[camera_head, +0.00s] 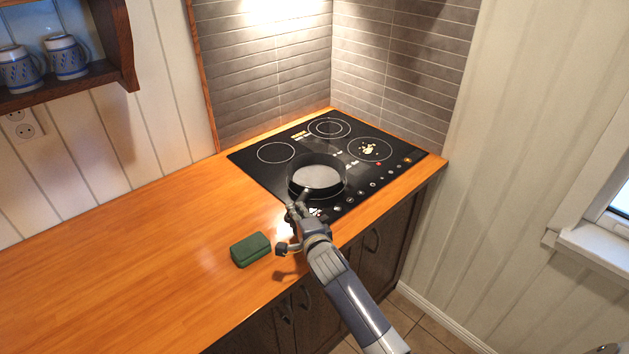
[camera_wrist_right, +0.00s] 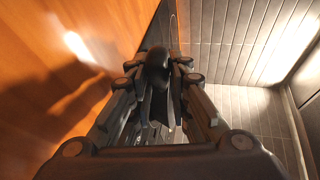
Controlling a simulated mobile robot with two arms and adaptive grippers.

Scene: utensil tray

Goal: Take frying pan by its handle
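The frying pan (camera_head: 317,177) is dark with a paler inner bottom. It sits on the front left part of the black cooktop in the head view. Its short dark handle (camera_head: 303,197) points toward the front edge of the counter. My right gripper (camera_head: 291,220) is at the handle. In the right wrist view the rounded handle end (camera_wrist_right: 158,68) lies between the two fingers of my right gripper (camera_wrist_right: 157,85), which are drawn in close on both sides. The finger pads are partly hidden by the handle. My left gripper is not in view.
A dark green sponge-like block (camera_head: 250,249) lies on the wooden counter (camera_head: 130,240), left of my right gripper. The cooktop (camera_head: 262,153) ends at tiled walls. A shelf with blue-white mugs (camera_head: 66,57) hangs at upper left. The counter's left is clear.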

